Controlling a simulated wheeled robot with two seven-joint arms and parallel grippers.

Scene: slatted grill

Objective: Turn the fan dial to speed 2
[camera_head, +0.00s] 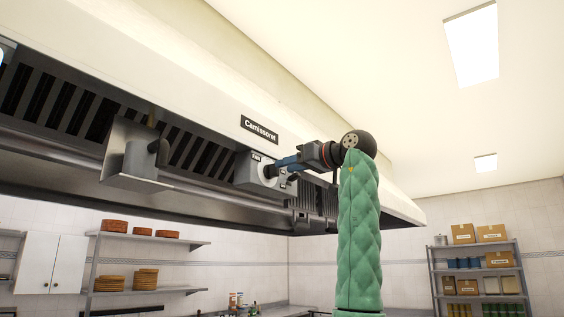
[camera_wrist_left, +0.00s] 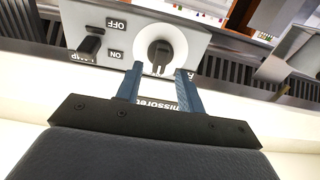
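The fan dial (camera_wrist_left: 159,50) is a dark round knob on a pale disc, on a light control box (camera_head: 247,172) under the hood. In the left wrist view its pointer bar faces down between the blue fingers; speed marks are not readable. My left gripper (camera_wrist_left: 161,70) is open, its fingertips at either side of the knob's lower part; I cannot tell whether they touch it. In the head view my left gripper (camera_head: 287,163) reaches the box from the right and partly covers the dial. My right gripper is not in view.
A lamp switch (camera_wrist_left: 90,43) with OFF and ON labels sits beside the dial. The hood (camera_head: 200,90) runs overhead, with a metal bracket (camera_head: 125,160) left of the box. Shelves (camera_head: 150,243) stand against the wall below. Open air lies right of my arm.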

